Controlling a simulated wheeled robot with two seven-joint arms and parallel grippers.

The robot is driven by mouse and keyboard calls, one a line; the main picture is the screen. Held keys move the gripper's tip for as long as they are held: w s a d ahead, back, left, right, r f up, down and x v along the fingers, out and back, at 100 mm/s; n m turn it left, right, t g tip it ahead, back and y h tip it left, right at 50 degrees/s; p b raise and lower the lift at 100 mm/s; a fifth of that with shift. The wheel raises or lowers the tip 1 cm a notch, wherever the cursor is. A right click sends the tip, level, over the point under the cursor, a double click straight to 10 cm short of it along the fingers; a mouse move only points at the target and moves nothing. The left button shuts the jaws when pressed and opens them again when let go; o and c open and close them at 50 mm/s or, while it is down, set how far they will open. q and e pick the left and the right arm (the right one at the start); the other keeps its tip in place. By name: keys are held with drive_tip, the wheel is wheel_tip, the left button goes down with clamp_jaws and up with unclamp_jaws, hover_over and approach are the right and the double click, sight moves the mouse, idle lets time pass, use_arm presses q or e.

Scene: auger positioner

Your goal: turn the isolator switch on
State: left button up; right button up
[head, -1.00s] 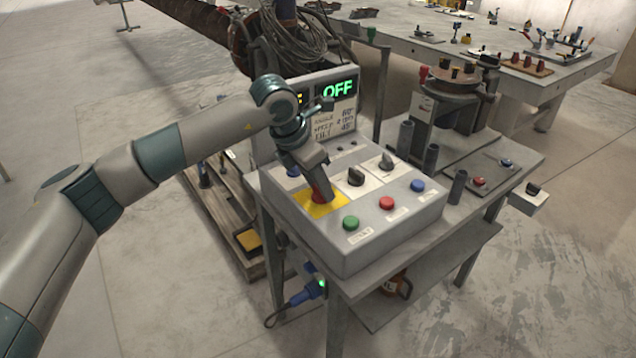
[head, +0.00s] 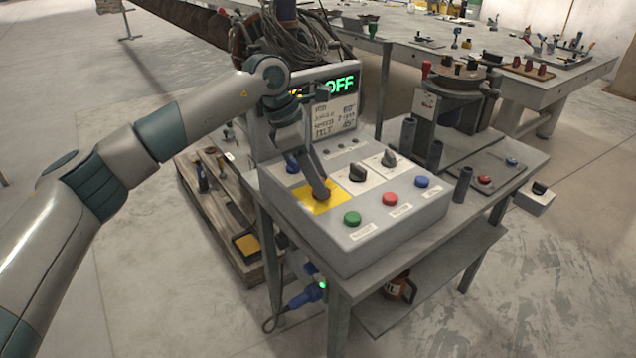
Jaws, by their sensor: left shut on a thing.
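The grey control box (head: 375,228) stands on a metal table and carries a yellow plate (head: 308,204) on its top left. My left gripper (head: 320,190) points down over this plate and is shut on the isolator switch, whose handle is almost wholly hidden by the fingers. The display (head: 341,84) behind shows OFF in green; my arm covers its left part. My right gripper is not in view.
Two black knobs (head: 358,173) (head: 389,158) sit right of the plate. A green button (head: 352,218), a red button (head: 390,198) and a blue button (head: 422,181) line the front. Dark upright tubes (head: 463,184) stand to the right.

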use_arm(q)
drive_tip(key=m+g, duration=0.1)
drive_tip(key=m, duration=0.1)
drive_tip(key=shift+w+m, duration=0.15)
drive_tip(key=shift+m, duration=0.25)
drive_tip(key=m+g, duration=0.1)
drive_tip(key=m, duration=0.1)
drive_tip(key=shift+r+m+y, duration=0.1)
drive_tip(key=shift+m+y, duration=0.2)
drive_tip(key=shift+m, duration=0.1)
drive_tip(key=m+g, duration=0.1)
drive_tip(key=m, duration=0.2)
drive_tip(key=shift+w+d+y, duration=0.15)
drive_tip(key=shift+y, duration=0.25)
drive_tip(key=shift+m+g+y, duration=0.3)
drive_tip(key=shift+m, duration=0.8)
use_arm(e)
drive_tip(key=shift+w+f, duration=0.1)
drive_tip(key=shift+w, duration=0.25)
